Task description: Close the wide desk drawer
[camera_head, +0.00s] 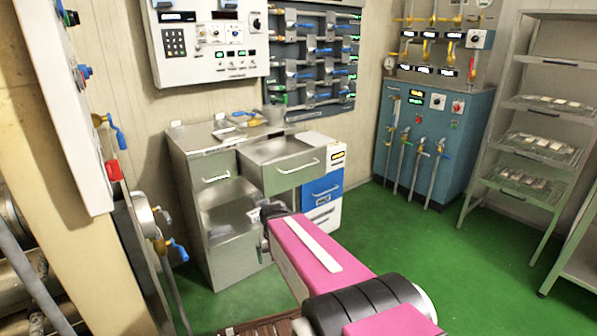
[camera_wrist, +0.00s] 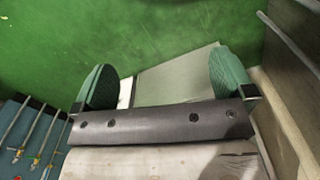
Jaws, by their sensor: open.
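The wide desk drawer (camera_head: 280,151) is pulled out of the grey metal desk (camera_head: 197,140), with its open top and front handle (camera_head: 298,166) visible in the head view. My gripper (camera_head: 268,212) is in front of the desk, below the drawer front and apart from its handle. In the wrist view my gripper (camera_wrist: 166,84) shows two green-padded fingers spread apart with nothing held between them. A grey panel (camera_wrist: 180,78) lies beyond the fingers; I cannot tell which part of the furniture it is. The narrower left desk drawer (camera_head: 215,172) looks shut.
A white and blue drawer unit (camera_head: 322,188) stands right of the desk. A blue cabinet (camera_head: 430,140) with pipes and a shelf rack (camera_head: 535,150) stand farther right. A panel with valves (camera_head: 75,100) is close at left. Green floor (camera_head: 420,250) is clear at right.

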